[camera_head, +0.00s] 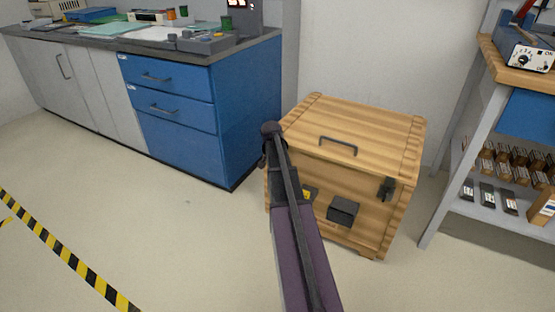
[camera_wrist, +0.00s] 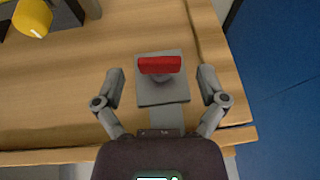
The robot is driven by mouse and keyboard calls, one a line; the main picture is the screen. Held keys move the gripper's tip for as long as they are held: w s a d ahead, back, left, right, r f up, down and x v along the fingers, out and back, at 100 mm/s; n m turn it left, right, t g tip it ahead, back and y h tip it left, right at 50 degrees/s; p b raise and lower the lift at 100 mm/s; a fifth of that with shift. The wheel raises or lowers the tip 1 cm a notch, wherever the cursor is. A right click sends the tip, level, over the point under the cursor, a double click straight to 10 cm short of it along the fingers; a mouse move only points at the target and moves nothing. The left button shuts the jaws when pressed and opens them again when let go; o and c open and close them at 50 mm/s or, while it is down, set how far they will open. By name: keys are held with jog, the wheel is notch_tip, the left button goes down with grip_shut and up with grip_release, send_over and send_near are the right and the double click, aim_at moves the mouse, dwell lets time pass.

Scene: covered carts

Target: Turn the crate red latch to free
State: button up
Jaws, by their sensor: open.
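The red latch (camera_wrist: 160,64) is a short red bar on a grey stem and a grey plate (camera_wrist: 176,94), fixed to the wooden crate panel. In the wrist view the bar lies level, crosswise in the picture. My gripper (camera_wrist: 161,73) is open, with one finger on each side of the latch and a gap on both sides. The wooden crate (camera_head: 385,127) stands on the floor in the head view. There my arm covers the left part of its front, and the red latch does not show.
The crate carries a top handle (camera_head: 338,146), a dark corner catch (camera_head: 386,189) and a dark box (camera_head: 343,210). A yellow knob (camera_wrist: 32,18) is at upper left in the wrist view. A blue cabinet (camera_head: 243,120) stands left of the crate, a shelf rack (camera_head: 478,210) right.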

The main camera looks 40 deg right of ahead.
jog(key=shift+w+g, duration=0.1)
jog(key=shift+g, duration=0.2)
jog(key=shift+w, duration=0.1)
jog(key=p+v, duration=1.3)
jog(key=v, duration=0.1)
jog(key=s+a+n+y, duration=0.1)
jog(key=s+a+n, duration=0.1)
jog(key=a, duration=0.9)
jog(key=s+a+f+n+g+y, duration=0.1)
jog(key=a+n, duration=0.4)
jog(key=a, duration=0.7)
jog(key=shift+s+f, duration=0.2)
jog(key=shift+s, duration=0.65)
